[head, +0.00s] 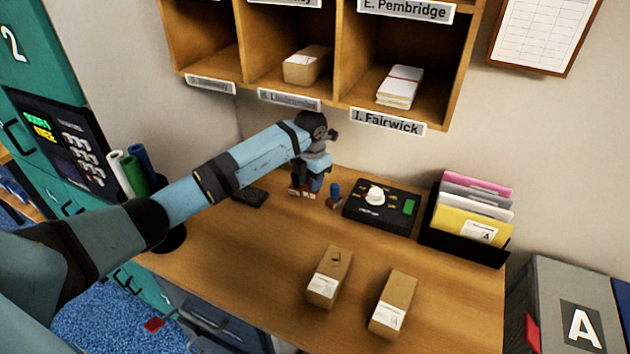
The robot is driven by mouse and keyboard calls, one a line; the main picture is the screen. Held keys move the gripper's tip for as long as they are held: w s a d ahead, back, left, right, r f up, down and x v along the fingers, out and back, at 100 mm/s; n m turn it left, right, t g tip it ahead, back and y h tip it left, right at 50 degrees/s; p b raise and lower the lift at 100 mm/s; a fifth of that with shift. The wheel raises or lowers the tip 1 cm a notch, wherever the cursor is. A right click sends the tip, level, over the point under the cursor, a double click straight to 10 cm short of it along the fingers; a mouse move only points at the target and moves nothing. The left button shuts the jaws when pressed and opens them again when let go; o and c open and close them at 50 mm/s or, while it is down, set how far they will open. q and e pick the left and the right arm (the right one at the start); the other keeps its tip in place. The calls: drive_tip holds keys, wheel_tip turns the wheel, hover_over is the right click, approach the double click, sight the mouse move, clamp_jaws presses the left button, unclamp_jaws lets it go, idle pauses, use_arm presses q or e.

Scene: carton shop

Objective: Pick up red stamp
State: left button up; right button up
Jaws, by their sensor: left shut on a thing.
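My left gripper (303,190) reaches down over the back of the wooden desk. It is shut on the red stamp (310,192), of which only small red parts show between and beside the fingers. The gripper hides most of the stamp, and I cannot tell whether its base touches the desk. My right gripper is not in view.
A blue-handled stamp (335,192) stands close to the right of the gripper. Beyond it are a black device (382,212) with a white knob and a file holder (465,247). Two cartons (330,277) (393,305) lie at the front. Wooden pigeonholes (350,60) hang above.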

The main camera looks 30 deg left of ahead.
use_arm(q)
drive_tip(key=s, duration=0.5)
drive_tip(key=s+b, duration=0.1)
drive_tip(key=s, duration=0.4)
drive_tip(key=s+d, duration=0.1)
drive_tip(key=s, duration=0.4)
drive_tip(key=shift+s+r+b, duration=0.1)
drive_tip(key=shift+s+b, duration=0.2)
drive_tip(key=shift+b, duration=0.05)
drive_tip(key=shift+a, duration=0.1)
drive_tip(key=o, duration=0.4)
drive_tip(key=shift+c, duration=1.2)
